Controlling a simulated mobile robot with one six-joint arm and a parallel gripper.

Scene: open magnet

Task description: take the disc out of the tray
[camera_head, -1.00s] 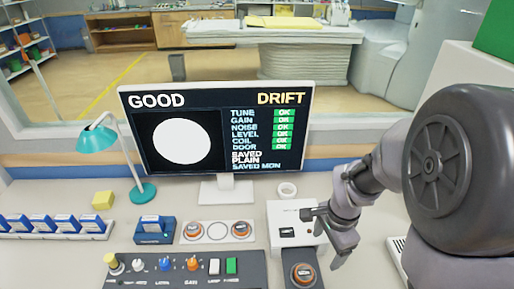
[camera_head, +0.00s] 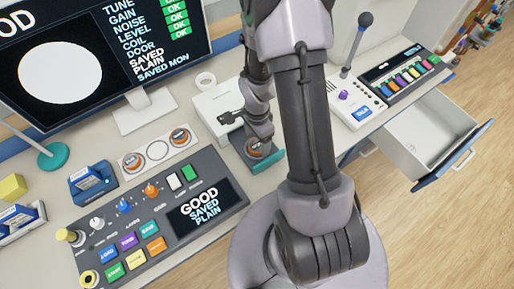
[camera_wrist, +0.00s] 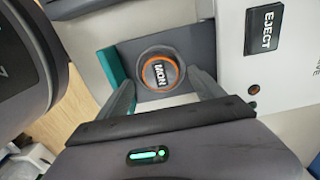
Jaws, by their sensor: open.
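The disc (camera_wrist: 160,74), with an orange ring and a dark centre reading "MON", lies in a round recess of the dark grey tray (camera_wrist: 130,46). The tray sticks out from a white drive box (camera_head: 214,104); it also shows in the head view (camera_head: 268,163), mostly behind my arm. My gripper (camera_wrist: 163,93) is open and empty above the tray. In the wrist view its fingers stand left and right of the disc, with a gap on both sides. I cannot tell how high the fingertips are.
An "EJECT" button (camera_wrist: 265,30) is on the drive box beside the tray. A control panel (camera_head: 160,215) lies left of the tray. A rack (camera_head: 157,152) holds two more discs and an empty place. An open drawer (camera_head: 425,135) stands at right.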

